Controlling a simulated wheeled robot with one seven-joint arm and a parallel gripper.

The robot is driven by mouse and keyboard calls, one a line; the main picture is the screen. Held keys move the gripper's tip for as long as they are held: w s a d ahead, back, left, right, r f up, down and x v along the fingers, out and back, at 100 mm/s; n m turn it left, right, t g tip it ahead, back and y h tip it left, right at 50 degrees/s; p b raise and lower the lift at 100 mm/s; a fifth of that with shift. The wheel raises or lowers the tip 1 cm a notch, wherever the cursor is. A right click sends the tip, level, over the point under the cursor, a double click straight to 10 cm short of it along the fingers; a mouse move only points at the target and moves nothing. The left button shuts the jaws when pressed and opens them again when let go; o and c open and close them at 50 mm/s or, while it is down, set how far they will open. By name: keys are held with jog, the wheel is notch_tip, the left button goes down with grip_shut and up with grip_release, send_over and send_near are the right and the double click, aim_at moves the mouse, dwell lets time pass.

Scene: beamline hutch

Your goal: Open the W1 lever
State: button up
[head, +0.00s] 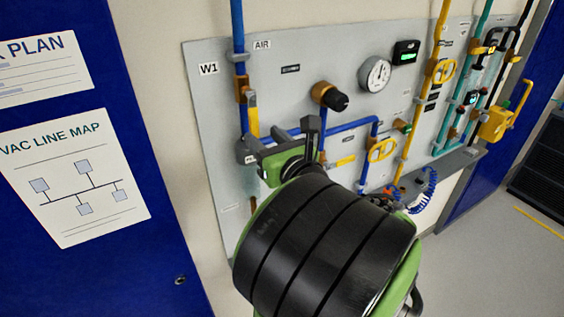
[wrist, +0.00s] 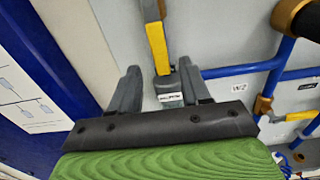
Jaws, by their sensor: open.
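The W1 lever (head: 253,122) is a yellow handle hanging down from a brass valve (head: 244,90) on a blue vertical pipe, near the W1 label (head: 208,69). In the wrist view the lever (wrist: 157,48) runs down, its lower end showing between the fingertips. My gripper (head: 278,137) is open and empty in front of the panel, just below the lever. In the wrist view its dark fingers (wrist: 160,68) stand on either side of the lever's end and a small labelled grey block (wrist: 169,98). I cannot tell whether they touch. My arm hides part of the lower panel.
The grey panel (head: 292,52) also carries a gauge (head: 375,74), a brass-and-black knob (head: 330,96), another yellow handle (head: 382,150) and horizontal blue pipe (head: 345,127). A blue door or wall (head: 110,90) with posters stands left. Floor (head: 480,240) is clear at lower right.

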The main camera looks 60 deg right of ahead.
jog(key=b+v, duration=0.1)
jog(key=v, duration=0.7)
jog(key=shift+b, duration=0.35)
jog(key=w+a+f+n+g+y, duration=0.2)
jog(key=w+a+f+n+y, duration=0.35)
jog(key=a+n, duration=0.4)
jog(key=w+a+f+n+g+y, duration=0.2)
jog(key=w+a+f+n+y, duration=0.3)
jog(key=n, duration=0.7)
jog(key=s+a+f+n+g, duration=0.2)
jog(key=a+n, duration=0.3)
jog(key=n, duration=0.5)
jog(key=s+a+f+n+g+h+b, duration=0.1)
jog(key=s+a+f+n+g, duration=0.2)
jog(key=n, duration=0.8)
jog(key=s+a, duration=0.2)
jog(key=shift+s+f+g, duration=0.25)
jog(key=shift+g, duration=0.15)
